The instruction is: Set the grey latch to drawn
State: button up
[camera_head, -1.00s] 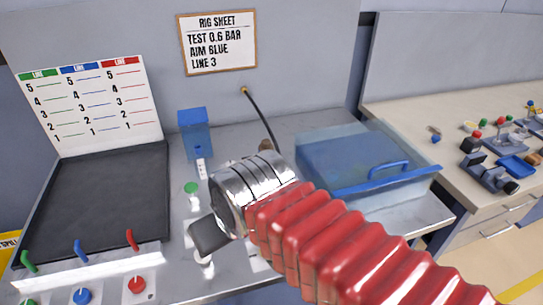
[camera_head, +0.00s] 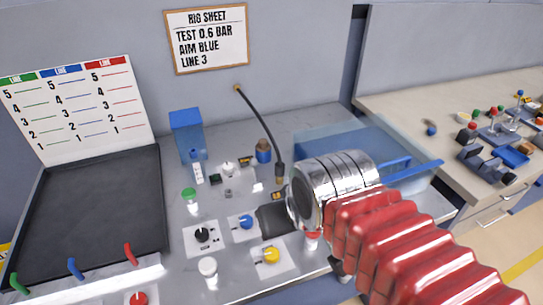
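My gripper (camera_head: 273,217) is a dark piece on the end of my silver wrist and red sleeved arm. It points left and hangs over the steel bench, just right of the blue knob (camera_head: 246,222) and above the yellow knob (camera_head: 271,254). I see no thing held in it, and its fingers are too foreshortened to tell open from shut. I cannot pick out the grey latch with certainty. A small grey fitting (camera_head: 228,193) sits on the bench left of my gripper, but its detail is too small to read. My wrist hides part of the bench to the right.
A black hose (camera_head: 267,125) hangs from the wall behind. A clear-lidded blue bin (camera_head: 345,140) is at right, a black board (camera_head: 95,210) at left.

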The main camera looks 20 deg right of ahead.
aim_at(253, 162)
jog(key=z, duration=0.1)
jog(key=k, duration=1.35)
jog(key=u, duration=0.2)
jog(key=i, duration=0.55)
jog(key=u, duration=0.75)
jog(key=i, duration=1)
jog(key=u, duration=0.2)
